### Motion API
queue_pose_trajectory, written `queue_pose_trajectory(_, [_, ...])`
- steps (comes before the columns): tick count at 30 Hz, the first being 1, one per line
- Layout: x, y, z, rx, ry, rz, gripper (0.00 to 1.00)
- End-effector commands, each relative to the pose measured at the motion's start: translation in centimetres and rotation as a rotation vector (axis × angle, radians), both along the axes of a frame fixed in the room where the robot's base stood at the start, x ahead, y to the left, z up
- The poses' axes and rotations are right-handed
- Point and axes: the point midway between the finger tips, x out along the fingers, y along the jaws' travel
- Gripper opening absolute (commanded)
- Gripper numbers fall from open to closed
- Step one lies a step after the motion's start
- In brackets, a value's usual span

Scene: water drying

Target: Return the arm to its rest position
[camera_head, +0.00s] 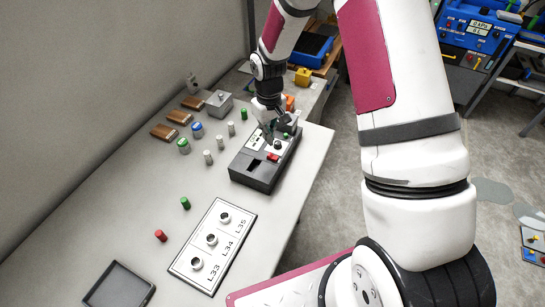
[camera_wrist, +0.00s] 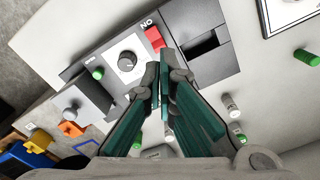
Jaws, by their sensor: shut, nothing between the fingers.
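My gripper (camera_wrist: 162,72) is shut and empty, its two teal-padded fingers together in the wrist view. In the head view my gripper (camera_head: 268,132) is over the black control box (camera_head: 256,176), close to its dial panel. The box also shows in the wrist view (camera_wrist: 215,70), with a dial (camera_wrist: 127,61), a red switch (camera_wrist: 155,38) and a dark slot. The fingertips appear close to the red switch in the wrist view; I cannot tell whether they touch the box. My arm reaches in from the upper right of the head view.
The white table (camera_head: 205,170) holds green, red and grey cylinders, brown blocks (camera_head: 179,117) and a grey box (camera_head: 219,103). A white plate (camera_head: 213,245) marked L33 to L35 and a black tray (camera_head: 119,286) lie nearer. A wall runs along the left. Blue equipment (camera_head: 478,28) stands at right.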

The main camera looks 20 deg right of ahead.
Motion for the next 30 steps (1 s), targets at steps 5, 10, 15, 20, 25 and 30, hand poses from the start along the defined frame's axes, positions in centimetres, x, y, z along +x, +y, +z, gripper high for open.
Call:
queue_pose_trajectory(5, [0.0,0.0,0.3,0.0,0.001,0.0,0.0])
queue_pose_trajectory(10, [0.0,0.0,0.3,0.0,0.001,0.0,0.0])
queue_pose_trajectory(15, [0.0,0.0,0.3,0.0,0.001,0.0,0.0])
queue_pose_trajectory(20, [0.0,-0.1,1.2,-0.004,-0.008,-0.003,0.0])
queue_pose_trajectory(25, [-0.6,-0.5,6.6,-0.024,-0.055,-0.02,0.0])
queue_pose_trajectory(30, [-2.6,-0.8,13.8,-0.043,-0.122,-0.054,0.0])
